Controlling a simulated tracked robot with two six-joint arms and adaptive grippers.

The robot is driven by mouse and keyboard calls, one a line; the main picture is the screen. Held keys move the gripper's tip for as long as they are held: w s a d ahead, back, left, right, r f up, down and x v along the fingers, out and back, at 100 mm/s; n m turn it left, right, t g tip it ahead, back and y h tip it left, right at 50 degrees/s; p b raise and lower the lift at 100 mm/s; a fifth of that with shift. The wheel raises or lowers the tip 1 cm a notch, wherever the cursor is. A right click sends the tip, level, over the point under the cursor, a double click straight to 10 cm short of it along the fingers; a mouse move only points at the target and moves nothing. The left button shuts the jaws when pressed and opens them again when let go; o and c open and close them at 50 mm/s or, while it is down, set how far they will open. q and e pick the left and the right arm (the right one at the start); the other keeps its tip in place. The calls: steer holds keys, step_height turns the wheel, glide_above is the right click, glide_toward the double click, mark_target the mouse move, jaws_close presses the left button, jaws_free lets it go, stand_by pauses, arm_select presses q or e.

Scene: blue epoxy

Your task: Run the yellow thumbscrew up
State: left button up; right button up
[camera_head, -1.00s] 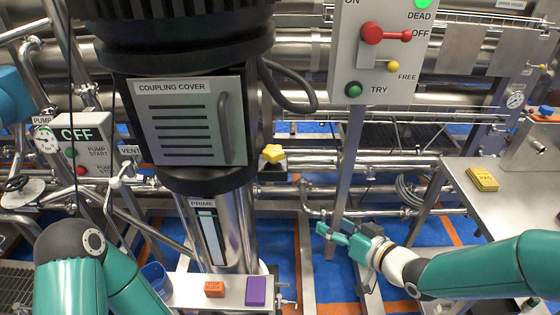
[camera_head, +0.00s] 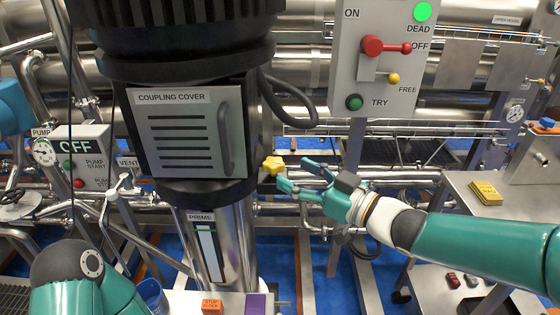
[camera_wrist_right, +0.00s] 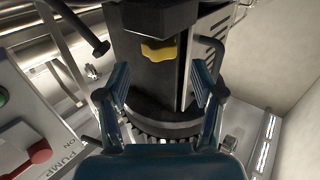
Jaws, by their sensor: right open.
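The yellow thumbscrew (camera_head: 273,165) is a star-shaped knob at the right side of the coupling cover (camera_head: 185,135), by its lower corner. My right gripper (camera_head: 290,174) is open just right of it, its two fingers pointing left at it. In the right wrist view the yellow thumbscrew (camera_wrist_right: 160,51) appears beyond the fingertips, roughly centred between the two open fingers (camera_wrist_right: 160,84), with nothing gripped. A dark block hides part of its upper edge. Only my left arm's links show at the lower left; its gripper is out of frame.
A black hose (camera_head: 290,108) loops above the thumbscrew. The switch panel (camera_head: 378,70) with its red lever (camera_head: 373,46) stands above my right gripper. Pipes run behind. A bench with a yellow block (camera_head: 485,193) lies right. An orange block (camera_head: 212,305) sits below.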

mark_target(282, 167)
steer(key=x, duration=0.6)
steer(key=shift+w+a+p, duration=0.2)
steer(key=shift+a+p, duration=0.05)
steer(key=shift+p, duration=0.1)
